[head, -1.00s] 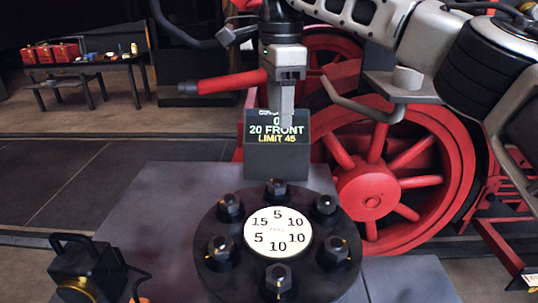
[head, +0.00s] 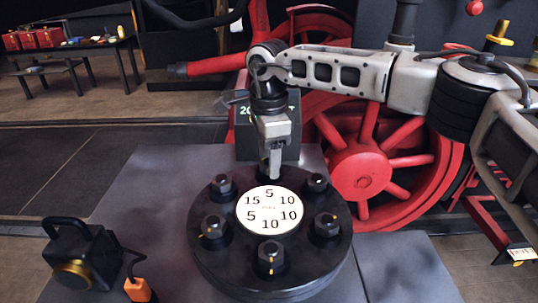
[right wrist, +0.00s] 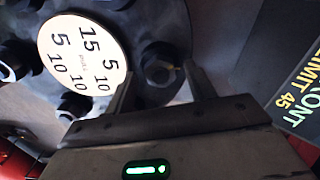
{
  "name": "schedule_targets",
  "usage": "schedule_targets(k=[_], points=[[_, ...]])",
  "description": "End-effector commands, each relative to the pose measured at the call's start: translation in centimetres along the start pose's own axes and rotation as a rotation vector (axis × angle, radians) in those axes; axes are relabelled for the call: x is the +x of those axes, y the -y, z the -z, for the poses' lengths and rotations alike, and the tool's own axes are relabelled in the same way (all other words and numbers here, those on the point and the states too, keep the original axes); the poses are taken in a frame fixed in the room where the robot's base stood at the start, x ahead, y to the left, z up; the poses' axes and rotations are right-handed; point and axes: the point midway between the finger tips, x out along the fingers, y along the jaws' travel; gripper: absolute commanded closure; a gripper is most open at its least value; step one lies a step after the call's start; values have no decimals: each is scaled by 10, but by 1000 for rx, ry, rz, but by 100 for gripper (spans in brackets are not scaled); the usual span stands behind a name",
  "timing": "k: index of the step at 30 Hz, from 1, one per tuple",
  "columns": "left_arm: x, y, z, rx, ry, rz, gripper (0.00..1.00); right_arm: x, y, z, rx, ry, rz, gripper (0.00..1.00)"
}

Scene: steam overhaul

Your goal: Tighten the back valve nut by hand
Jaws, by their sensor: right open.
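The black round valve cover (head: 310,262) stands on the bench with a ring of dark hex nuts and a white numbered plate (head: 269,210) in its middle. My right gripper (head: 274,172) points down at the back edge of the cover and hides the back nut in the head view. In the right wrist view the back nut (right wrist: 160,66) lies between and just beyond the open fingertips of my right gripper (right wrist: 160,82). I cannot tell whether the fingers touch it. My left gripper is not in view.
A red spoked wheel (head: 362,172) is behind at right.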

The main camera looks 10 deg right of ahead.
Motion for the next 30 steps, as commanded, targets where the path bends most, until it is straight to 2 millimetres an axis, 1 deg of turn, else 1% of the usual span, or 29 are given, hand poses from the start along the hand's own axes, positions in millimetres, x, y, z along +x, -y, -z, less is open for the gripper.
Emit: schedule_targets(k=[3, 10, 11, 12, 15, 23, 30], points=[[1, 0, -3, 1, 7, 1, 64, 4, 0, 0, 0, -1, 0, 45], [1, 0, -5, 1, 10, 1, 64, 4, 0, 0, 1, -1, 1, 45], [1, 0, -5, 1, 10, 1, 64, 4, 0, 0, 1, -1, 1, 54], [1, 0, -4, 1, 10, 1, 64, 4, 0, 0, 1, -1, 1, 65], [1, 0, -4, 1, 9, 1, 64, 4, 0, 0, 1, -1, 0, 91], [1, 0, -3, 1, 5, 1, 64, 4, 0, 0, 14, 0, 0, 90], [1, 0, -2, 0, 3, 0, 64, 4, 0, 0, 112, 1, 1, 90]])
